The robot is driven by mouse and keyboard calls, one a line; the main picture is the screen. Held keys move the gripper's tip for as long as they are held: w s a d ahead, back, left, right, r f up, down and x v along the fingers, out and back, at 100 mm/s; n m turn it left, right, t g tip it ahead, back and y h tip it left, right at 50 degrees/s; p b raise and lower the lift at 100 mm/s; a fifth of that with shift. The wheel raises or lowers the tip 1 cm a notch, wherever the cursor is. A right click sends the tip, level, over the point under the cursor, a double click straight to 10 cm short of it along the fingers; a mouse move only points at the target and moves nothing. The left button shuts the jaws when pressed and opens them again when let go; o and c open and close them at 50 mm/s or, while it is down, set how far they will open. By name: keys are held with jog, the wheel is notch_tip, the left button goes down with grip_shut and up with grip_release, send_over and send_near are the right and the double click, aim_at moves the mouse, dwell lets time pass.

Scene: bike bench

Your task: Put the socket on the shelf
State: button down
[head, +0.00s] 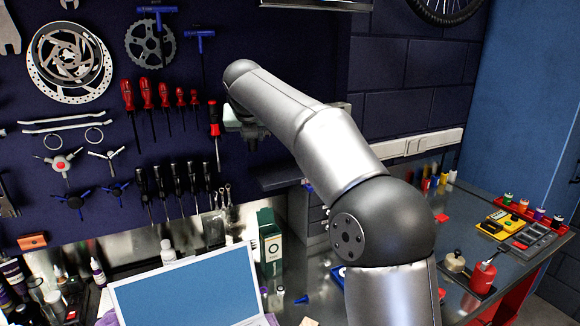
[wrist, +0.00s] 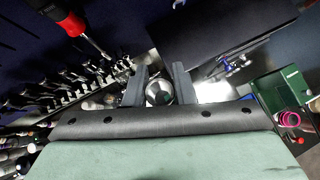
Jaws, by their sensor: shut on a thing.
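The socket (wrist: 160,92) is a round, shiny metal piece between the two dark fingers of my gripper (wrist: 159,79) in the wrist view. The fingers are shut on it. In the head view my gripper (head: 251,133) is partly hidden behind my arm, in front of the pegboard, and the socket cannot be made out there. A dark flat shelf (head: 278,178) sticks out from the wall below and a little right of the gripper. A dark flat surface (wrist: 215,32), apparently this shelf, fills the upper middle of the wrist view, beyond the fingers.
Red screwdrivers (head: 146,93) and black-handled tools (head: 175,185) hang left of the gripper. A red-handled screwdriver (wrist: 70,20) also shows close by in the wrist view. Below stand a green box (head: 270,243), a drawer unit (head: 315,215) and a laptop (head: 190,293) on the bench.

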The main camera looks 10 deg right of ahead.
jog(key=w+d+f+p, duration=0.1)
jog(key=w+d+f, duration=0.1)
jog(key=w, duration=0.1)
jog(key=w+d+f+p, duration=0.1)
jog(key=w+d+f, duration=0.2)
jog(key=w+d+f+p, duration=0.1)
jog(key=w+d+f, duration=0.1)
jog(key=w+f, duration=0.1)
jog(key=shift+w+d+f, duration=0.15)
jog(key=shift+w+d, duration=0.05)
jog(key=shift+w, duration=0.35)
jog(key=shift+w+d+f, duration=0.25)
jog(key=shift+w+f, duration=0.05)
jog(key=shift+f, duration=0.2)
jog(key=shift+w+d+f+p, duration=0.1)
jog(key=shift+f+p, duration=0.15)
jog(key=shift+f, duration=0.4)
jog(key=shift+w+d+f+p, duration=0.1)
jog(key=shift+f+p, duration=0.1)
jog(key=shift+f, duration=0.4)
jog(key=shift+a+f, duration=0.1)
jog(key=shift+f, duration=0.45)
jog(key=shift+f, duration=0.15)
jog(key=c, duration=1.2)
grip_release()
